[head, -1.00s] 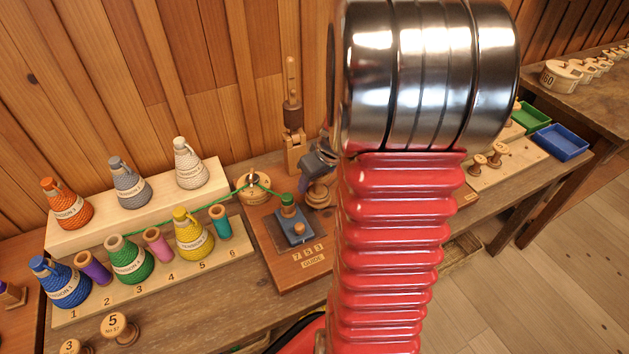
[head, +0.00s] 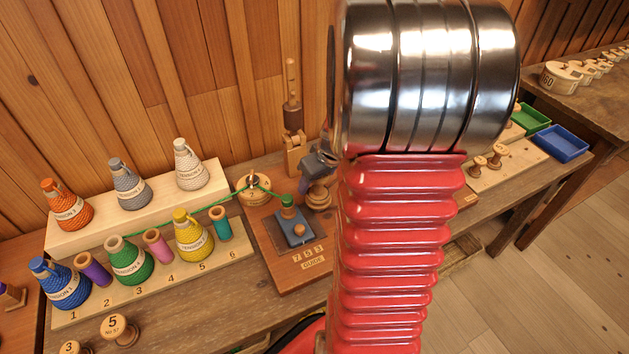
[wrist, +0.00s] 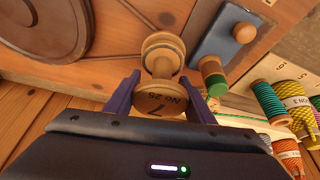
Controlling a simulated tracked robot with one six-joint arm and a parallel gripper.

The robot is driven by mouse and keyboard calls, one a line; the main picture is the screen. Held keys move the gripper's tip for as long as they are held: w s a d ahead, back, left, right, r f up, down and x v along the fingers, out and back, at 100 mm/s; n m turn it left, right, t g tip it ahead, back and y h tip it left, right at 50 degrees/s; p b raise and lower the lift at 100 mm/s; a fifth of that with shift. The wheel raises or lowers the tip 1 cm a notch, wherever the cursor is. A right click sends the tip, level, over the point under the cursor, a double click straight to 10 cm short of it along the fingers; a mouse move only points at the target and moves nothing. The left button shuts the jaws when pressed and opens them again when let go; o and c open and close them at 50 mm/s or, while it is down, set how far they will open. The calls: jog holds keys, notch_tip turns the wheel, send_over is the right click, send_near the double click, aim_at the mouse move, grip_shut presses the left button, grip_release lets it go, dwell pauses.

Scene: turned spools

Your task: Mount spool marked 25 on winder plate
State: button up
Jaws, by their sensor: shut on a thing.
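The spool marked No 25 (wrist: 160,98), pale turned wood with a 7 on its end face, is between the two dark fingers of my gripper (wrist: 160,92) in the wrist view. My gripper is shut on it. In the head view my gripper (head: 318,160) is partly hidden by my arm, with the spool (head: 318,198) just below it, over the brown board. A large brown disc (wrist: 42,28), possibly the winder plate, lies at the upper left of the wrist view. I cannot tell whether the spool touches the board.
The board carries a blue-grey guide block (head: 294,234) with a green-topped peg. Green thread runs from a wooden disc (head: 253,190) towards this peg and the cones. A numbered rack (head: 160,290) with cones and spools stands left. Green and blue trays (head: 560,143) are right.

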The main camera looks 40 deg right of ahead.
aim_at(325, 179)
jog(key=shift+f, duration=0.6)
dwell(0.3)
jog(key=o, duration=0.8)
jog(key=shift+r, duration=0.1)
jog(key=shift+v, duration=5.45)
